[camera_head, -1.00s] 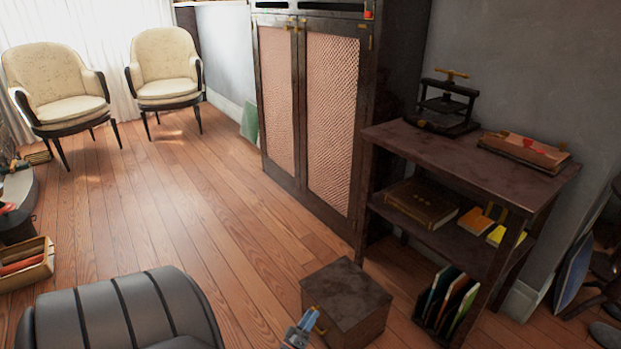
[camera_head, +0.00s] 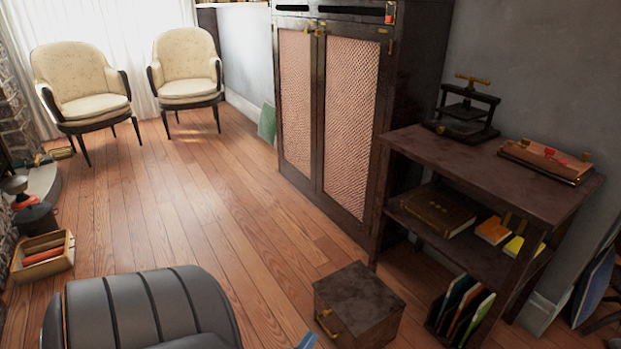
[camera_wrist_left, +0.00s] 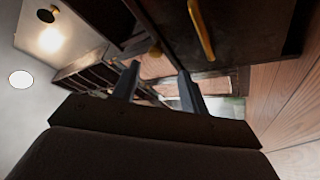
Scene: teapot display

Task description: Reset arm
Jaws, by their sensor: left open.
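Only the bluish tip of my left gripper (camera_head: 306,341) shows at the bottom edge of the head view, just left of the dark box on the floor (camera_head: 368,297). In the left wrist view, the two fingers of my left gripper (camera_wrist_left: 158,82) stand apart with nothing between them. A brass handle (camera_wrist_left: 201,32) on a dark panel shows above and right of the fingers there. In the head view, the box has a brass handle (camera_head: 327,324) on its front. My right gripper is not in view.
A dark shelf (camera_head: 476,157) with a small press (camera_head: 463,108) and books stands at the right. A tall cabinet (camera_head: 343,213) is behind the box. Two cream chairs (camera_head: 84,87) (camera_head: 184,65) stand at the back. The wooden floor (camera_head: 190,205) in the middle is clear.

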